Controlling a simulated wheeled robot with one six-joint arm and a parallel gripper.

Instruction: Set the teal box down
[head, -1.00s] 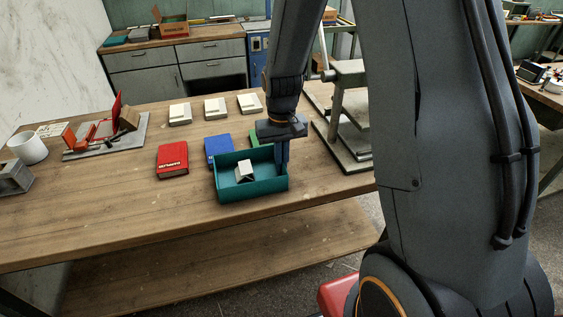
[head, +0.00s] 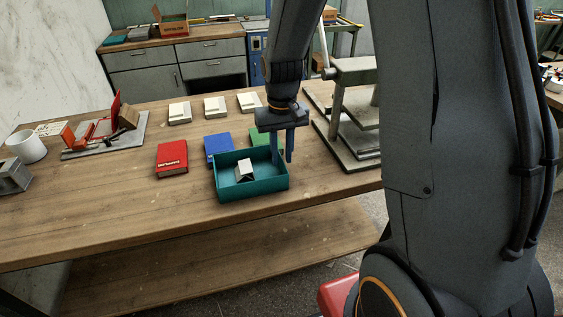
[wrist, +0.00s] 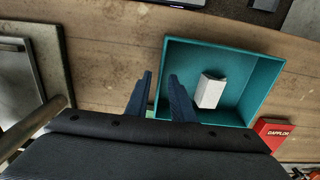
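The teal box (head: 250,188) sits level on the wooden table with a small whitish block (head: 244,170) inside. The box also shows in the wrist view (wrist: 188,58), with the block (wrist: 210,92) in it. My gripper (head: 282,158) is at the box's right end in the head view. In the wrist view my gripper (wrist: 159,76) has one finger over the box's near corner and the other outside the box. Whether a finger still touches the wall cannot be told.
A red book (head: 172,159) lies left of the box. A blue one (head: 218,148) and a partly hidden green one (head: 262,138) lie behind it. Several pale blocks (head: 215,107) line the back. A grey metal stand (head: 347,125) is close on the right. The table's front left is clear.

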